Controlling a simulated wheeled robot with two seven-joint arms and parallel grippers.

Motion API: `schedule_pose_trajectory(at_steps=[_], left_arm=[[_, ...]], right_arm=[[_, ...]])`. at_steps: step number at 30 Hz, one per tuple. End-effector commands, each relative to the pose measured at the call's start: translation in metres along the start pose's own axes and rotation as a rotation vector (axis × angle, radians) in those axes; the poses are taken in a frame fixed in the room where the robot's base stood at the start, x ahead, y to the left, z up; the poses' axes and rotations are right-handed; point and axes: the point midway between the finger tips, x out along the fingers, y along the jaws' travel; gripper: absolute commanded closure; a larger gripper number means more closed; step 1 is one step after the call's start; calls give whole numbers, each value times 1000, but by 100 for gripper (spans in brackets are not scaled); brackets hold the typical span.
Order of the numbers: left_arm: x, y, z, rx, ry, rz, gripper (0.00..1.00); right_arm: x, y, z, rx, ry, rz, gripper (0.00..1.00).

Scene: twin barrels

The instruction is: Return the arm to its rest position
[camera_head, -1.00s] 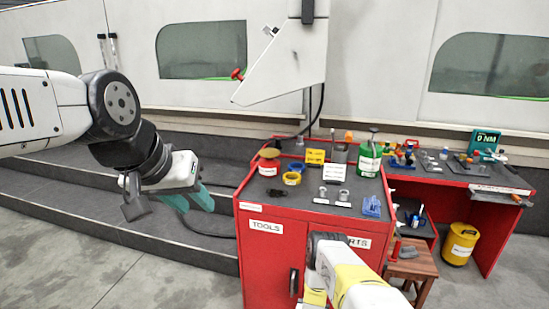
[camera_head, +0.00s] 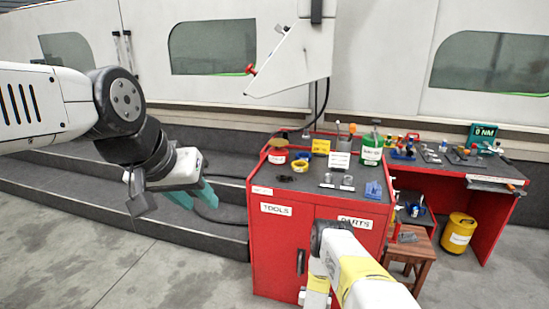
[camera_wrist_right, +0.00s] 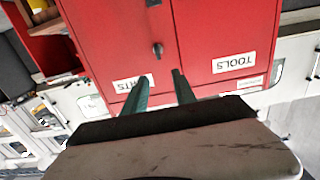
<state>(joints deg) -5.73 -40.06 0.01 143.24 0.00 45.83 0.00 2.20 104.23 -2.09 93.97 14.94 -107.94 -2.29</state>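My left arm (camera_head: 60,105) reaches in from the left, and its gripper (camera_head: 197,194) with teal fingers hangs over the dark steps, left of the red cabinet. Its two fingers look parted, with nothing between them. My right arm (camera_head: 350,265) comes in from the bottom, in front of the red cabinet (camera_head: 280,250); its gripper is not clear in the head view. In the right wrist view my right gripper (camera_wrist_right: 161,82) has its two teal fingers apart and empty, pointing toward the cabinet doors (camera_wrist_right: 190,30). A gap to the doors cannot be judged.
The cabinet top holds a red tub (camera_head: 278,156), a green can (camera_head: 372,150), a blue holder (camera_head: 373,190) and other small items. A wooden stool (camera_head: 412,255), yellow bucket (camera_head: 459,233) and red workbench (camera_head: 495,215) stand to the right. Floor (camera_head: 90,265) at lower left is clear.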

Motion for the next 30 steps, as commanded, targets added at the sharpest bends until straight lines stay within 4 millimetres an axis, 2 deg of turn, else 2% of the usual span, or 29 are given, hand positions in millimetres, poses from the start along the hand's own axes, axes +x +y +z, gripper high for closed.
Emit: schedule_pose_trajectory(at_steps=[8, 14, 17, 22, 26, 30], left_arm=[[0, 0, 0, 0, 1, 0, 64], [0, 0, 0, 0, 1, 0, 64], [0, 0, 0, 0, 1, 0, 64], [0, 0, 0, 0, 1, 0, 64], [0, 0, 0, 0, 1, 0, 64], [0, 0, 0, 0, 1, 0, 64]], right_arm=[[41, -10, -33, 27, -46, -12, 67], [82, -20, -76, 56, -106, -30, 67], [107, -28, -112, 77, -148, -47, 67], [138, -41, -190, 111, -246, -89, 67], [145, -50, -252, 130, -322, -129, 67], [136, -55, -318, 141, -402, -175, 67]])
